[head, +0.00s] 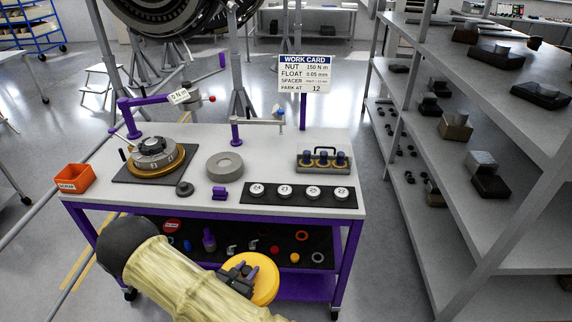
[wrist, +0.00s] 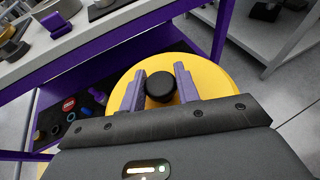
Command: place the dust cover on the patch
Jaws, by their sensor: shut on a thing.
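The dust cover, a yellow disc with a black knob, shows in the wrist view (wrist: 222,86) and in the head view (head: 266,288). My gripper (wrist: 160,88) has its two purple fingers on either side of the knob and is shut on it. In the head view my gripper (head: 240,270) is in front of the bench, and the cover overlaps the lower shelf in the picture. No surface is plainly marked as the patch. A dark square mat (head: 124,178) under a round bearing assembly and a dark strip (head: 247,194) lie on the bench top.
The bench (head: 300,228) carries an orange bin (head: 74,178), a grey ring (head: 224,165), a socket rack (head: 324,160) and several numbered white discs. Its lower shelf (head: 305,288) holds small parts on a dark mat. Grey shelving (head: 455,190) stands at right.

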